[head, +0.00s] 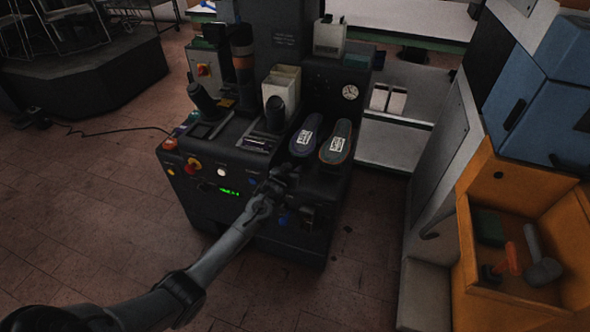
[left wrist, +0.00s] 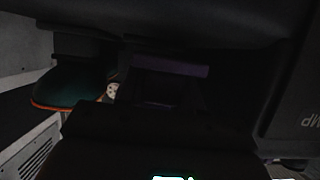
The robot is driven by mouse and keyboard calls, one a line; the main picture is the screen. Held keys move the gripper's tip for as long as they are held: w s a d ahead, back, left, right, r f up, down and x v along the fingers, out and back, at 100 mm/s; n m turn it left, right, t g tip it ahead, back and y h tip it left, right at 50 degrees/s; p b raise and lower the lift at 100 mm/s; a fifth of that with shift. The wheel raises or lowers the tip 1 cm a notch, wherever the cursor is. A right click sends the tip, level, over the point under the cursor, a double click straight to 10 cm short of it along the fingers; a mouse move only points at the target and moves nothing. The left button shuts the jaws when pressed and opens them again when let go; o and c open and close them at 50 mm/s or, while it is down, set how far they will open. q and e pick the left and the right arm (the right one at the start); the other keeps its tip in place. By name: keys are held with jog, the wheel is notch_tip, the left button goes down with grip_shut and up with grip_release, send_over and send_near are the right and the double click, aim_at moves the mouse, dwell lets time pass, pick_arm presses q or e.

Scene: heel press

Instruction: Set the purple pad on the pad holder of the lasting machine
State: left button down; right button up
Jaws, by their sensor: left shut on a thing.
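The dark lasting machine (head: 225,208) stands in the middle of the head view. My left gripper (head: 278,180) is at the machine's front, just below the two shoe-shaped pieces on its top. In the left wrist view, a purple strip (left wrist: 170,66), which looks like the purple pad, lies across the dark middle. My left gripper is shut on it. The pad cannot be made out in the head view. The picture is too dark to tell the pad holder from the machine around it, or whether the pad touches it. My right gripper is not in view.
A blue (head: 306,135) and a teal shoe-shaped piece (head: 336,142) with white labels lie on the machine's right top. An orange bin (head: 480,255) with hammer-like tools stands at right. A black cable (head: 110,130) runs along the floor at left. The floor in front is clear.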

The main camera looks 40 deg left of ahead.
aim_at(298, 164)
pick_arm(q)
jog(key=b+x, duration=0.2)
jog(key=x, duration=0.1)
jog(key=shift+w+a, duration=0.1)
jog(key=shift+w+f, duration=0.1)
jog(key=shift+s+f, duration=0.15)
jog(key=shift+s, duration=0.15)
jog(key=shift+w+f+b, duration=0.1)
jog(key=shift+w+b, duration=0.1)
jog(key=shift+b, duration=0.1)
jog(key=c, duration=1)
grip_release()
jog(key=shift+o, duration=1.3)
jog(key=shift+s, duration=0.1)
